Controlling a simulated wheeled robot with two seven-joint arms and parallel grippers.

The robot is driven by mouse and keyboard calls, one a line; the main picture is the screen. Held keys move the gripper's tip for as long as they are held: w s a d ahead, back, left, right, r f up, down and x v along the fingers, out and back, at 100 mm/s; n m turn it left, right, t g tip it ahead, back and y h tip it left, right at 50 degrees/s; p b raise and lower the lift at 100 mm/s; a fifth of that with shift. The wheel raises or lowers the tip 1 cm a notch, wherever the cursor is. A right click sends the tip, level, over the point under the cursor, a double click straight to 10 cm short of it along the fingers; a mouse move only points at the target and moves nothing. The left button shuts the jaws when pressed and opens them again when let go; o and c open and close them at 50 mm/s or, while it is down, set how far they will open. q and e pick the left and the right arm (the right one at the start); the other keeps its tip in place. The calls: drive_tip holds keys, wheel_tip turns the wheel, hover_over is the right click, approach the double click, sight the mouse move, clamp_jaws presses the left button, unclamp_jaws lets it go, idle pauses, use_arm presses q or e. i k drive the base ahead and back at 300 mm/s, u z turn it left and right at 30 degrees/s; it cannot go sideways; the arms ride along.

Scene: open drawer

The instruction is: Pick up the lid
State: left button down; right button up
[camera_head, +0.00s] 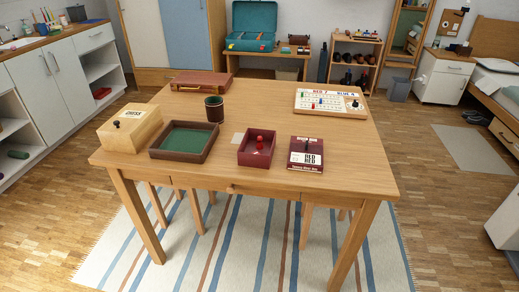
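A flat maroon piece with a white printed label (306,157) and what looks like a small dark knob lies on the table, front right; it appears to be the lid. Just left of it, apart, stands an open maroon box (242,155) with a red pawn-like piece (260,143) inside. A light wooden box (140,134) with a dark knob and a printed label stands at the table's left; I cannot tell whether its top is a separate lid. Neither of my grippers is in view.
The wooden table (350,165) also holds a green-lined tray (155,154), a dark cup (214,112), a brown case (201,77) and a scoreboard (331,101). A small knob (230,190) sits on the table's front drawer, which looks shut. The table's right front is clear.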

sight(305, 154)
drive_tip(key=u, duration=3.8)
drive_tip(key=k, duration=2.15)
drive_tip(key=z, duration=0.45)
